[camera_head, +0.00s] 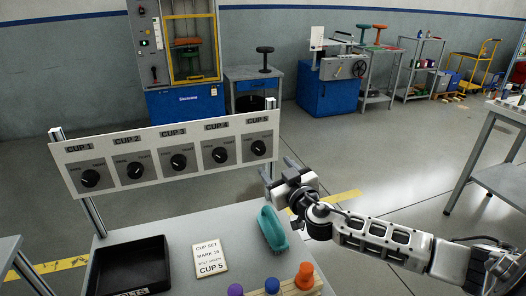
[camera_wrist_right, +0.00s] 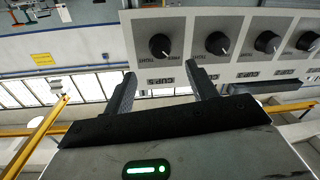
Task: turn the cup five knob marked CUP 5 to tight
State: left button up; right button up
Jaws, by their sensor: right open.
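The CUP 5 knob (camera_head: 258,148) is a round black knob at the right end of the white panel. In the right wrist view, which is upside down, the CUP 5 knob (camera_wrist_right: 160,46) is beyond the fingertips, above its label. Its pale pointer mark there seems to lean to the lower right, toward the FREE side; the exact angle is hard to tell. My right gripper (camera_head: 279,168) is open and empty, to the lower right of that knob; its two fingers also show in the wrist view (camera_wrist_right: 162,76), apart from the knob. My left gripper is not in view.
The panel (camera_head: 165,190) carries other knobs, with the CUP 4 knob (camera_head: 221,155) beside CUP 5. A card (camera_head: 210,260) reads CUP 5. A black tray (camera_head: 128,268), a teal object (camera_head: 271,229) and a wooden block with coloured knobs (camera_head: 304,276) occupy the table below.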

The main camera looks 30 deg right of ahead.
aim_at(261, 151)
jog(key=w, duration=0.5)
jog(key=w+d, duration=0.1)
jog(key=w, duration=0.2)
jog(key=shift+w+d+p, duration=0.1)
jog(key=shift+w+p, duration=0.15)
jog(key=shift+p, duration=0.05)
jog(key=c, duration=1)
